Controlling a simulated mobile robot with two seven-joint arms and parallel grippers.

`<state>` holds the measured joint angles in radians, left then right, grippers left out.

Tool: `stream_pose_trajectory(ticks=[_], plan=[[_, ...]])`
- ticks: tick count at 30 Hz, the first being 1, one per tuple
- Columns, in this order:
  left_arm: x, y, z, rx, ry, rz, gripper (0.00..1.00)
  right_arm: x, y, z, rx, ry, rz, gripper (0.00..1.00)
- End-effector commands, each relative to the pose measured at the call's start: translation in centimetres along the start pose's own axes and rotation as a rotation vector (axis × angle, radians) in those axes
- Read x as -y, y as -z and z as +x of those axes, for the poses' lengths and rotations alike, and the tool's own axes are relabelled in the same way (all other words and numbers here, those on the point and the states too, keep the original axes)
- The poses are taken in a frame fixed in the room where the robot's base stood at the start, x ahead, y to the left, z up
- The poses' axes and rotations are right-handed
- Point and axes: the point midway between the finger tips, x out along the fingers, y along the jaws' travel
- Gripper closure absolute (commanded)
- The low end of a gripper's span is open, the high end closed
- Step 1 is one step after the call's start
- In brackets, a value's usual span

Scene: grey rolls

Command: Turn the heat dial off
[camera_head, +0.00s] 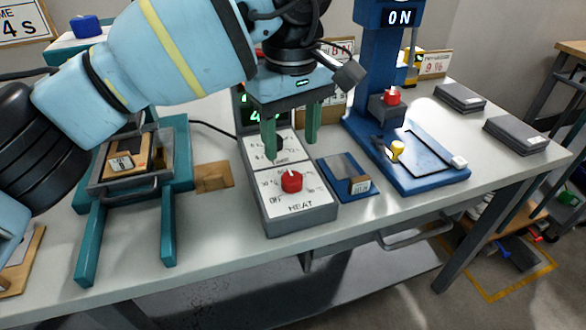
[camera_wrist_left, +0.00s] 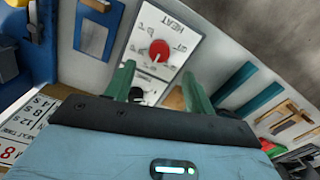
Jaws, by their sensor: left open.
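The red heat dial (camera_head: 291,181) sits on the sloped white face of a grey control box (camera_head: 300,213), above the word HEAT and beside an OFF mark. It also shows in the left wrist view (camera_wrist_left: 159,50), ahead of the fingers. My left gripper (camera_head: 291,150) is open, its two green fingers pointing down over the box, behind and above the dial. The fingers are apart from the dial and hold nothing. In the left wrist view my left gripper (camera_wrist_left: 160,88) has its fingers spread on either side of the panel. A second dial is partly hidden by the gripper. My right gripper does not show.
A teal press frame (camera_head: 180,190) stands left of the box. A small blue plate (camera_head: 338,170) lies close at its right. A blue stand (camera_head: 375,75) marked ON, with a red knob, is farther right. Dark grey slabs (camera_head: 460,97) lie at the table's right end.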

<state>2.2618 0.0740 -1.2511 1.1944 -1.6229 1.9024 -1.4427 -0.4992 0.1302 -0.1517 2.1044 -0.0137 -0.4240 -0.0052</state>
Motion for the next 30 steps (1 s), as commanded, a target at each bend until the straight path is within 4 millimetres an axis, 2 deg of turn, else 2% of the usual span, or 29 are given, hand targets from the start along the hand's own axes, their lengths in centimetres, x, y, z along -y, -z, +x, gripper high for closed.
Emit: stream_pose_trajectory(ticks=[9,15,26,30], plan=[[0.0,0.0,4.8,0.004,0.002,0.0,0.46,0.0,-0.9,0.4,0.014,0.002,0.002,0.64],[0.0,0.0,6.8,0.004,0.001,0.0,0.46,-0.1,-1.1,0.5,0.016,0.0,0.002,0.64],[0.0,-0.1,7.4,0.003,-0.001,0.0,0.46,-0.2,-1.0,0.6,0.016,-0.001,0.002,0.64],[0.0,-0.1,7.4,0.003,-0.001,0.0,0.62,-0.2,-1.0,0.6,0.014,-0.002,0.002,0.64]])
